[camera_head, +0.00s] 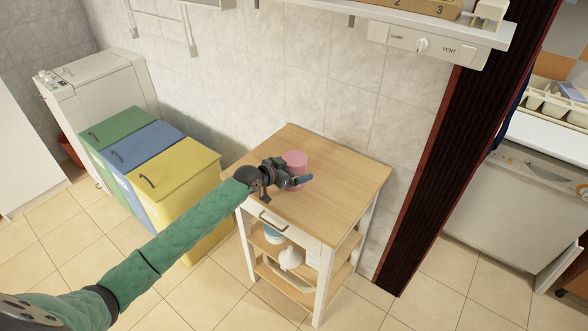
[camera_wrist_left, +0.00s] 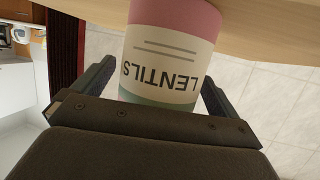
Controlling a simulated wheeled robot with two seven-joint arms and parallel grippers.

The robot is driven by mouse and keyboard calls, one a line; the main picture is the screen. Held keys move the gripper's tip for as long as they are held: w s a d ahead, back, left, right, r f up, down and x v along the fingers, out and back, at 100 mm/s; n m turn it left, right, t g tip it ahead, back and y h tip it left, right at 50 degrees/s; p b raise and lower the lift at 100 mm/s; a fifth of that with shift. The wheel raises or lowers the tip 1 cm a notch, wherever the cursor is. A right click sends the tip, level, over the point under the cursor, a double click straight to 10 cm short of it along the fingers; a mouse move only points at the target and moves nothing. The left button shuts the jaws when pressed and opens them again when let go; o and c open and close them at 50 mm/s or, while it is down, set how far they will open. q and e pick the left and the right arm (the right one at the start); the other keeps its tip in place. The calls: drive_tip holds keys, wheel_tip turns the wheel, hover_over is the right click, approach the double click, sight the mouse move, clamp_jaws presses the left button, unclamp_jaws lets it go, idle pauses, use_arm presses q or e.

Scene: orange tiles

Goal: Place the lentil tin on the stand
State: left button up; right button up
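The lentil tin (camera_head: 295,162) is a pink cylinder standing on the light wooden top of a white trolley (camera_head: 330,180). In the left wrist view the tin (camera_wrist_left: 172,50) appears upside down, its cream label reading LENTILS, with a pink band and a greenish band. My left gripper (camera_head: 289,177) is at the tin's near side, low over the trolley top. Its fingers (camera_wrist_left: 158,82) are spread, one to each side of the tin, with narrow gaps seeming to show. My right gripper is out of view. I cannot tell which thing is the stand.
Green, blue and yellow bins (camera_head: 175,165) stand left of the trolley. A wall shelf (camera_head: 430,30) hangs above, with a control panel below it. A dark red-edged door frame (camera_head: 440,170) rises at the right. The trolley top is clear around the tin; its lower shelves hold items.

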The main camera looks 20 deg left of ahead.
use_arm(q)
drive_tip(key=shift+r, duration=0.1)
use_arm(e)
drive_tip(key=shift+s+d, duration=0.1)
use_arm(q)
drive_tip(key=shift+s+a, duration=0.15)
drive_tip(key=shift+b+v, duration=0.45)
drive_tip(key=shift+v, duration=0.5)
drive_tip(key=b+v, duration=0.2)
drive_tip(key=v, duration=0.7)
drive_tip(key=shift+s+r+b, duration=0.15)
drive_tip(key=shift+s+b, duration=0.15)
drive_tip(key=shift+b, duration=0.1)
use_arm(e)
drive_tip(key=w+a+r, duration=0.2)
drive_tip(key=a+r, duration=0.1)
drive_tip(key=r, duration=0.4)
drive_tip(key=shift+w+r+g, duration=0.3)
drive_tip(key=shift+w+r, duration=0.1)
use_arm(q)
drive_tip(key=shift+a, duration=0.15)
